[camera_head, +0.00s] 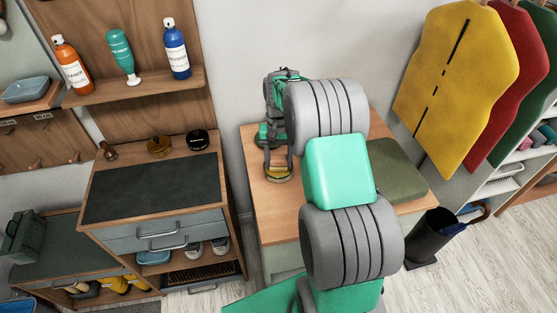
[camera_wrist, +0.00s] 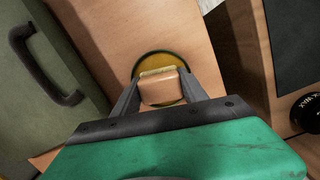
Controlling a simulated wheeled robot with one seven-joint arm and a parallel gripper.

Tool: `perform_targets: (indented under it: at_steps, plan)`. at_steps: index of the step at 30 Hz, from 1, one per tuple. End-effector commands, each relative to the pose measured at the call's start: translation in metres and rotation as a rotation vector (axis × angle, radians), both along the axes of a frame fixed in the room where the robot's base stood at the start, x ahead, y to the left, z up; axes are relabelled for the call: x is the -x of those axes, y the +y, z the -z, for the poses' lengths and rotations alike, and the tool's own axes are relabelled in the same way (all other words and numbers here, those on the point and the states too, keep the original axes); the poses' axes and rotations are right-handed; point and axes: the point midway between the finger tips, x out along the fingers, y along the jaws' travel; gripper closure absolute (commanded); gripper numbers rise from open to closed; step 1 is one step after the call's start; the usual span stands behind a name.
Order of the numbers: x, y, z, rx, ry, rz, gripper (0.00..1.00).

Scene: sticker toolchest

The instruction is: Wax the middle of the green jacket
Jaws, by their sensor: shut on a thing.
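The green jacket (camera_head: 535,50) hangs at the far right in the head view, behind a red one and a yellow one and cut off by the picture edge. My gripper (camera_wrist: 160,90) is shut on a tan block (camera_wrist: 160,92) with a pale yellow upper edge, perhaps an applicator. The block is over a round, yellow-filled, dark-rimmed tin (camera_wrist: 152,63) on the wooden table; I cannot tell whether they touch. In the head view this tin (camera_head: 278,177) shows below my gripper (camera_head: 279,160).
A yellow jacket (camera_head: 455,75) and a red jacket (camera_head: 522,70) hang nearer. An olive case (camera_head: 395,178) lies on the table. A black wax tin (camera_head: 198,140) and an amber tin (camera_head: 160,146) stand on the left bench. A dark umbrella bin (camera_head: 432,235) stands right of the table.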

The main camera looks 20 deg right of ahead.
Motion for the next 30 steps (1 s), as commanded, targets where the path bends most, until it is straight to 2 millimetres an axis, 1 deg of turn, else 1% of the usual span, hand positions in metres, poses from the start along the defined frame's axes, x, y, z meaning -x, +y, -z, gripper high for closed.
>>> perform_targets:
  at_steps: [13, 16, 30]
  plan:
    - [0.001, 0.0, 0.002, -0.001, 0.002, 0.0, 0.82]
    - [0.001, 0.0, 0.0, -0.001, 0.003, 0.0, 0.82]
    - [0.0, 0.0, -0.044, 0.0, 0.001, 0.0, 0.82]
